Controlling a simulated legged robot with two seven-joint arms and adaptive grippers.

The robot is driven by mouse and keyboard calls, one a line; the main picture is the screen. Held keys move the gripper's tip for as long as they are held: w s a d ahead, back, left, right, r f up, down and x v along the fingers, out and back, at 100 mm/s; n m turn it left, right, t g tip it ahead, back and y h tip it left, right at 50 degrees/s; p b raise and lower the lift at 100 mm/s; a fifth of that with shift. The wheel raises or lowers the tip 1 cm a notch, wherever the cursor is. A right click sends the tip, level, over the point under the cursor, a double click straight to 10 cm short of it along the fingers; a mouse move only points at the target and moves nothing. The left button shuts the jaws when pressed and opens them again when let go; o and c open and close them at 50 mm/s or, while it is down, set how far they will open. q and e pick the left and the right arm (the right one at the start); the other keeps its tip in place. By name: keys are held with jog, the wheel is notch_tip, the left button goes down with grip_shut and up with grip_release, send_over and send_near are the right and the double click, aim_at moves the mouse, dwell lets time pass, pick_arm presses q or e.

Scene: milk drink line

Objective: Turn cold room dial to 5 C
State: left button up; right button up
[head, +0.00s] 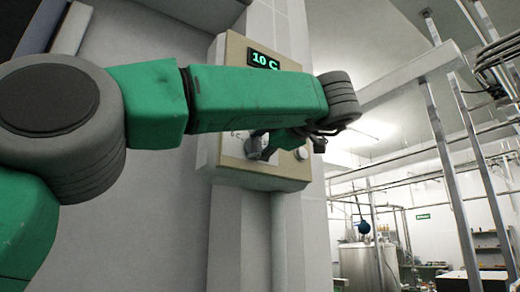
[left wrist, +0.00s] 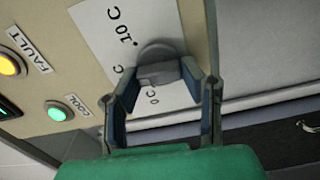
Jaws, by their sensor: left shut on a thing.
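The cold room dial (left wrist: 158,66) is a dark grey knob on a white scale plate (left wrist: 105,30) in the left wrist view. The plate carries temperature marks, one reading 10 C. My left gripper (left wrist: 158,78) has a finger on each side of the knob and is shut on it. In the head view my left gripper (head: 262,147) is at the lower front of the beige control box (head: 230,165), and my green arm hides much of the box. The display (head: 263,60) reads 10 C. My right gripper is in neither view.
In the left wrist view, a yellow FAULT lamp (left wrist: 9,64) and a green COOL lamp (left wrist: 57,111) sit left of the dial. In the head view, metal posts, pipes and a steel tank (head: 365,264) stand to the right, beyond the box.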

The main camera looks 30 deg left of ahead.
pick_arm(q)
jog(key=shift+r+n, duration=0.1)
jog(key=shift+n, duration=0.3)
jog(key=o, duration=1.1)
jog(key=shift+w+a, duration=0.1)
jog(key=shift+w, duration=0.1)
jog(key=shift+o, duration=0.2)
jog(key=shift+w+a+f, duration=0.15)
jog(key=shift+w+f, duration=0.05)
jog(key=shift+w, duration=0.05)
jog(key=shift+s, duration=0.25)
jog(key=v, duration=1.2)
jog(key=shift+w, duration=0.3)
jog(key=shift+a+f, duration=0.15)
jog(key=shift+w, duration=0.1)
